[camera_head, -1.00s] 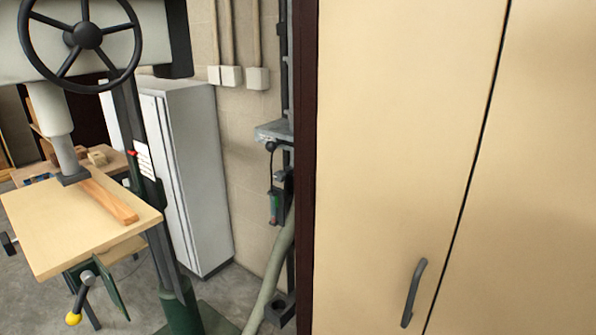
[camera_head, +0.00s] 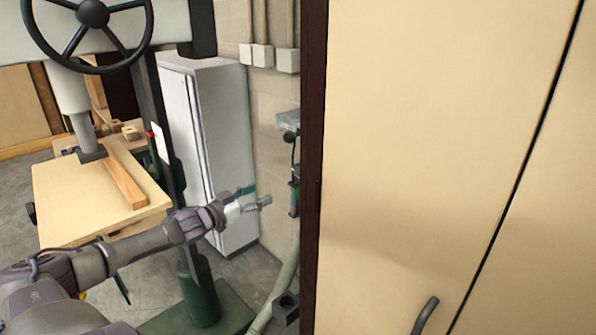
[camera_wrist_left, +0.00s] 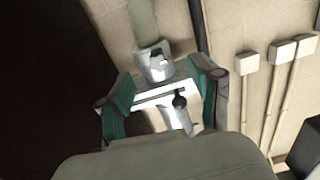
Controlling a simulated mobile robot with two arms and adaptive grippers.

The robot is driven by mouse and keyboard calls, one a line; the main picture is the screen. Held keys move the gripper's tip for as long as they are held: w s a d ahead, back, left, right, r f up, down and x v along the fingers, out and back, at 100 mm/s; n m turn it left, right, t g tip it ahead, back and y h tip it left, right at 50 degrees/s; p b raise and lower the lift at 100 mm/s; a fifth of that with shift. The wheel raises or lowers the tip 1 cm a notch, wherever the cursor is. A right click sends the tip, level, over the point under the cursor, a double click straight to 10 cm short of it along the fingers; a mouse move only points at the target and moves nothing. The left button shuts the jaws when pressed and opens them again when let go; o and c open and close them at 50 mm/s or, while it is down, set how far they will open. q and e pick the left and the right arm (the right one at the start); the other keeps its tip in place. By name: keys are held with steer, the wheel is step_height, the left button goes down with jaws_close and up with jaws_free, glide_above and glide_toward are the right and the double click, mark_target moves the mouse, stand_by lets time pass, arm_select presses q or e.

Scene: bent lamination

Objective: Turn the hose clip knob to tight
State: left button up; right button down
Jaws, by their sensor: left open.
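My left gripper (camera_head: 256,199) reaches in from the left in the head view, close to the wall-mounted hose assembly. In the left wrist view its teal-padded fingers (camera_wrist_left: 163,82) are spread apart with nothing clasped. A pale hose (camera_wrist_left: 142,18) ends in a silver metal collar (camera_wrist_left: 153,62) just beyond the fingertips. A small dark piece sits on the collar; I cannot tell whether it is the clip knob. A black ball-ended lever (camera_wrist_left: 179,101) shows between the fingers, in front of a bright metal plate. The hose (camera_head: 281,285) also shows low in the head view. The knob's setting is not readable.
A tall beige cabinet (camera_head: 420,150) with a dark edge stands close on the right. A grey locker (camera_head: 225,130) stands behind. Wall boxes (camera_wrist_left: 283,50) show in the wrist view.

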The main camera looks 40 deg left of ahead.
arm_select(q)
step_height(320, 180, up, 3)
steer(key=w+d+h, duration=0.1)
steer(key=b, duration=0.1)
glide_toward(295, 172)
steer(key=shift+w, duration=1.3)
steer(key=shift+w+d+f+p, duration=0.1)
steer(key=shift+w+d+p, duration=0.1)
steer(key=shift+w, duration=1.2)
steer(key=shift+w+d+p, duration=0.1)
steer(key=shift+w+d, duration=0.05)
steer(key=shift+w, duration=1.25)
steer(key=shift+w+d+f+p, duration=0.1)
steer(key=shift+w+d, duration=0.1)
steer(key=shift+w, duration=1.25)
steer(key=shift+c, duration=0.3)
steer(key=c, duration=1.1)
steer(key=shift+m, duration=0.3)
